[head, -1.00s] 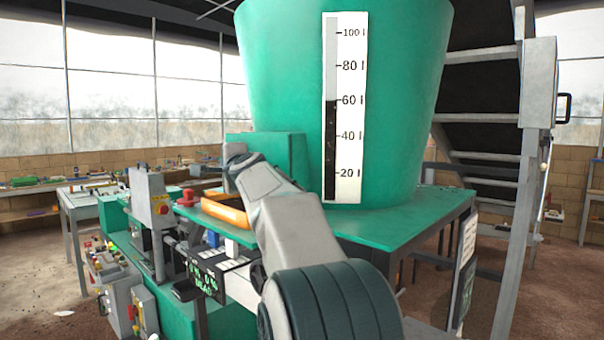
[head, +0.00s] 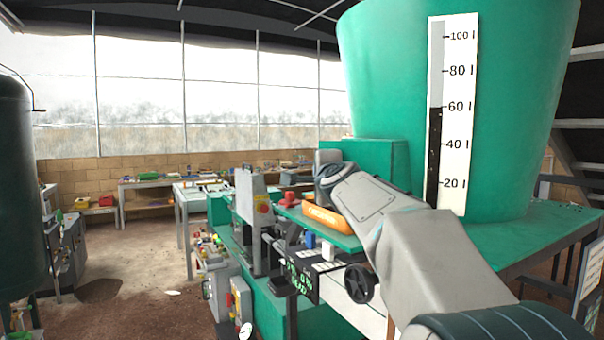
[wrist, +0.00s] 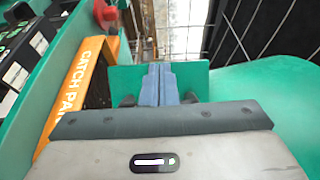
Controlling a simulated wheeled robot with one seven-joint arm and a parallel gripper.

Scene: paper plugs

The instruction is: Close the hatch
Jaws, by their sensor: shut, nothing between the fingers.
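In the head view a green box (head: 375,160) stands against the big green vat (head: 385,75). My arm reaches towards this box, and my fingers are hidden there behind my wrist. No hatch is plainly recognisable in the head view.
Open floor (head: 130,290) lies further left.

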